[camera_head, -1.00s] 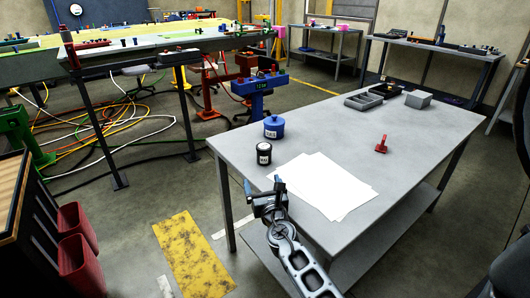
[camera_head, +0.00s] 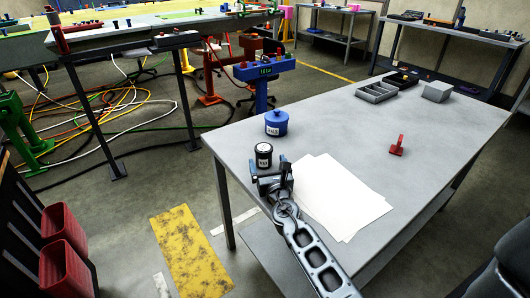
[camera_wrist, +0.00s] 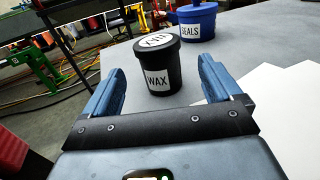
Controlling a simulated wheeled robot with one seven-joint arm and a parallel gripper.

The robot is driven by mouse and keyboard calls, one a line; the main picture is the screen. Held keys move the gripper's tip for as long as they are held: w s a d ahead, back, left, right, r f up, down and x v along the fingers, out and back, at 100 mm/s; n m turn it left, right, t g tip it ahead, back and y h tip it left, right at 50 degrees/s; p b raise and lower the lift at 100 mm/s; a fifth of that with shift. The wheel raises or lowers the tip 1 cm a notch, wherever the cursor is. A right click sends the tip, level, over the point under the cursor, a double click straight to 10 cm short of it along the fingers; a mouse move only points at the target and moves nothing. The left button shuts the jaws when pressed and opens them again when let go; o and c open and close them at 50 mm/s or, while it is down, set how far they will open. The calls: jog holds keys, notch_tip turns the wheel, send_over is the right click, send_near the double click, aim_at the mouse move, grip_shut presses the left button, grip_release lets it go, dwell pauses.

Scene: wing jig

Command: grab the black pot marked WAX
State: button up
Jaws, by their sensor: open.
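The black pot marked WAX (camera_wrist: 159,78) stands upright on the grey table near its left edge. It also shows in the head view (camera_head: 264,157), right at my gripper's tips. My gripper (camera_wrist: 165,95) is open and empty, with its blue fingers spread to the left and right of the pot. In the wrist view the pot sits between the lines of the two fingers, slightly beyond their near parts, with a visible gap on each side. I cannot tell how deep the pot lies between the fingers.
A blue pot marked SEALS (camera_wrist: 197,22) stands just behind the black pot, also in the head view (camera_head: 276,122). White paper sheets (camera_head: 335,200) lie to the right. A red object (camera_head: 397,147), a grey tray (camera_head: 376,92) and a grey box (camera_head: 437,91) are farther off on the table.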

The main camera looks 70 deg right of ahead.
aim_at(263, 148)
jog(key=x, duration=0.7)
jog(key=shift+w+d+r+p, duration=0.2)
jog(key=shift+r+p, duration=0.15)
jog(key=c, duration=1.1)
jog(key=shift+c, duration=0.2)
